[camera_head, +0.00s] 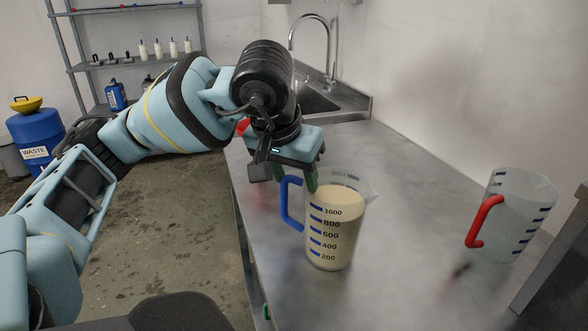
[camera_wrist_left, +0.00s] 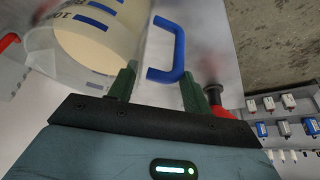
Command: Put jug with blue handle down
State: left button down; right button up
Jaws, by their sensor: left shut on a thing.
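The jug with the blue handle (camera_head: 334,232) is clear, with blue marks, and holds a pale cream liquid up to about the 1000 mark. It is upright at the middle of the metal counter (camera_head: 400,185); I cannot tell whether its base touches the surface. My left gripper (camera_head: 296,180) is at the handle on the jug's left side and shut on it. In the left wrist view, the blue handle (camera_wrist_left: 177,52) lies between the green fingers (camera_wrist_left: 158,88), with the jug (camera_wrist_left: 95,42) at upper left. My right gripper is not in view.
A clear jug with a red handle (camera_head: 512,215) stands at the counter's right. A sink with a tap (camera_head: 332,75) is at the back. A red object is partly hidden behind my left gripper. The counter between the two jugs is clear. A blue waste barrel (camera_head: 37,135) stands at far left.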

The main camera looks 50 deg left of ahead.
pick_arm(q)
jog(key=c, duration=1.1)
grip_release()
jog(key=shift+f, duration=0.15)
jog(key=o, duration=0.5)
jog(key=shift+c, duration=0.2)
jog(key=shift+r, duration=0.25)
jog(key=p+v, duration=0.3)
jog(key=v, duration=0.9)
jog(key=shift+p, duration=0.3)
